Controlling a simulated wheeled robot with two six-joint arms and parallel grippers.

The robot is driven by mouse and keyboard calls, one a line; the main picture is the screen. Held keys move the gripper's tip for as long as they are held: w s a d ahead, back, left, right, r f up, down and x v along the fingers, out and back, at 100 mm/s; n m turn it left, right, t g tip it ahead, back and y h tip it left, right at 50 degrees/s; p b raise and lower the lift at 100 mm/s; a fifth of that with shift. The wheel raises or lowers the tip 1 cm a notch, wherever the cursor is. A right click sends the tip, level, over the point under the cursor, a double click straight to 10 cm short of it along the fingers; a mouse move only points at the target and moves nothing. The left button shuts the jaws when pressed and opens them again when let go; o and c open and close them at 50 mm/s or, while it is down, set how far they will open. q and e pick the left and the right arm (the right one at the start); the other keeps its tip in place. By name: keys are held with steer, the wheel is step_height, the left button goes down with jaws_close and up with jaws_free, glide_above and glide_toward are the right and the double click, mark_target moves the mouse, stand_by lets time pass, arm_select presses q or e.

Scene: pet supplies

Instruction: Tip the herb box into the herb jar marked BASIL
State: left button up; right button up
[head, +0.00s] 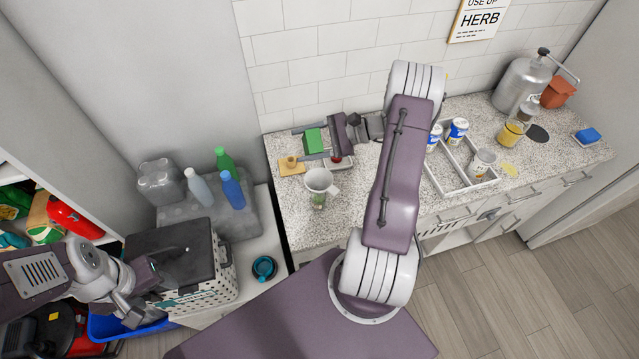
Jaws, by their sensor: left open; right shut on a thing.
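My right gripper (312,141) is shut on a small green box (314,137), which looks like the herb box, above the counter near the tiled wall. The fingers hide part of it, and I cannot read any print on it. A clear jar with green contents (318,202) stands on the counter nearer to me, with a pale, wide funnel-like top (320,181). The box is behind this jar, apart from it. No BASIL label is readable. My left gripper (150,299) is open and empty beside the crate at the lower left.
A wooden board (290,168) and a small tray with a red thing (337,159) lie near the box. A white divided tray (447,183) holds cans and a jar (482,163). Bottles (232,188) and a dark-lidded crate (205,290) stand left.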

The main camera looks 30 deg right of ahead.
mark_target(306, 133)
step_height(306, 133, up, 4)
steer(key=m+g+p, duration=0.2)
steer(key=m+p, duration=0.1)
steer(key=p, duration=0.4)
steer(key=shift+y, duration=0.3)
steer(key=shift+m+g+p, duration=0.4)
steer(key=shift+m+g, duration=0.2)
steer(key=shift+m, duration=0.2)
